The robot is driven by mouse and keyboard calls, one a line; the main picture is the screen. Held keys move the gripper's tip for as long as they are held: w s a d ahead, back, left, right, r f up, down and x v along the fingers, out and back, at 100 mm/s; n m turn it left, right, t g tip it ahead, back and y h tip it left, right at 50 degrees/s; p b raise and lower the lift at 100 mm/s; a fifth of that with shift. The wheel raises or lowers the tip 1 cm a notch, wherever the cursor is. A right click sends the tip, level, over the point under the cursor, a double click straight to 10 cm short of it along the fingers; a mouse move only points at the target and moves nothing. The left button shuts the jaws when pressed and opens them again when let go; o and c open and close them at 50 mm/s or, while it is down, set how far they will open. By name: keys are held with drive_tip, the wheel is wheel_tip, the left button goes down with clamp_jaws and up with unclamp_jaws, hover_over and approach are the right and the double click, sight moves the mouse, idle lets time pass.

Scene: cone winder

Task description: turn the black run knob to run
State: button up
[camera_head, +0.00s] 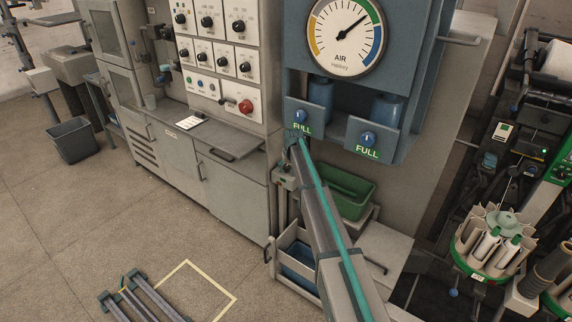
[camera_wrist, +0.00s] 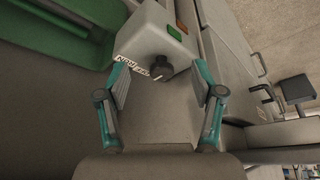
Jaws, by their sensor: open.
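The black run knob (camera_wrist: 160,69) shows in the wrist view on the face of a pale grey box (camera_wrist: 150,32). A light mark shows on the knob. A white label (camera_wrist: 129,70) with dark lettering sits left of it, partly behind a finger. My gripper (camera_wrist: 161,75) is open, with one teal finger on each side of the knob in the picture. The knob appears between the fingertips; I cannot tell whether they touch it. In the head view my arm reaches up toward the blue cabinet (camera_head: 437,75); the knob cannot be made out there.
A green bin (camera_head: 345,190) stands below the blue cabinet. Two blue valve knobs (camera_head: 301,116) (camera_head: 368,138) sit above. Grey control cabinets stand at left; the floor at lower left is largely open.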

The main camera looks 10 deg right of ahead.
drive_tip(key=p, duration=0.2)
hover_over(286, 166)
drive_tip(key=s, duration=0.2)
drive_tip(key=shift+s+d+r, duration=0.1)
drive_tip(key=shift+s, duration=0.05)
drive_tip(key=p+x, duration=0.1)
drive_tip(key=x, duration=0.2)
drive_tip(key=shift+f, duration=0.35)
drive_tip(key=shift+x, duration=0.85)
